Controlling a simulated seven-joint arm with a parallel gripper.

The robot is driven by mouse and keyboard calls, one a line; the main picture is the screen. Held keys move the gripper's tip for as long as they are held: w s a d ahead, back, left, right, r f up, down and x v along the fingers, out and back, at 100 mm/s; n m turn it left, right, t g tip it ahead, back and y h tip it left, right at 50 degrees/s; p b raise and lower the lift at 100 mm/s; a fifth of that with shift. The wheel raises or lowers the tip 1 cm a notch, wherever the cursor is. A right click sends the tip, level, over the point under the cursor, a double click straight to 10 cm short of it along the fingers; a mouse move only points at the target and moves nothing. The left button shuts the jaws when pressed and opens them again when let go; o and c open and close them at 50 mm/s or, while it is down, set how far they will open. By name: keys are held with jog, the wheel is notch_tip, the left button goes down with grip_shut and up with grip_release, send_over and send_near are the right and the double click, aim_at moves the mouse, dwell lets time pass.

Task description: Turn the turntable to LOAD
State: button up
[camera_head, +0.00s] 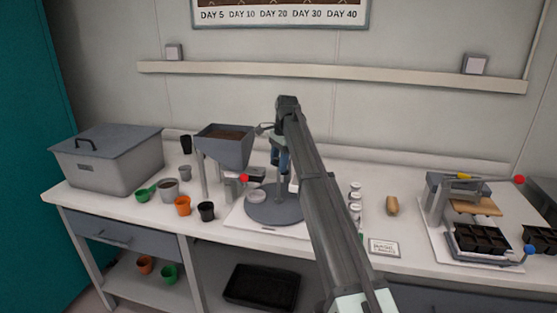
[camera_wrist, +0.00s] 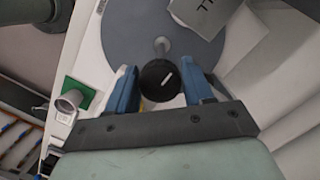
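The turntable (camera_head: 280,213) is a round grey disc on a white base, left of the middle of the bench. The wrist view shows its grey disc (camera_wrist: 125,40) below my gripper, with a black round knob (camera_wrist: 158,80) on a post. My gripper (camera_wrist: 160,84) has its blue fingers apart, one on each side of the knob. A narrow gap shows beside the knob, so it looks not clamped. In the head view my gripper (camera_head: 280,160) is above the disc, partly hidden by my arm.
A grey hopper (camera_head: 226,148) stands just left of the turntable. An orange pot (camera_head: 183,206) and a black pot (camera_head: 206,211) stand near the front edge. A lidded grey bin (camera_head: 108,160) is at far left. A press with a seedling tray (camera_head: 480,240) stands at right.

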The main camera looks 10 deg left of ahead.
jog(key=c, duration=0.4)
jog(key=n, duration=0.4)
jog(key=shift+n+g+h, duration=0.3)
jog(key=shift+n+h, duration=0.1)
jog(key=shift+n, duration=0.6)
jog(key=shift+w+n, duration=0.1)
jog(key=shift+n, duration=0.6)
jog(key=n, duration=0.4)
jog(key=shift+n+h, duration=0.3)
jog(key=shift+h, duration=0.1)
jog(key=shift+n, duration=0.4)
jog(key=n, duration=0.5)
jog(key=shift+h, duration=0.4)
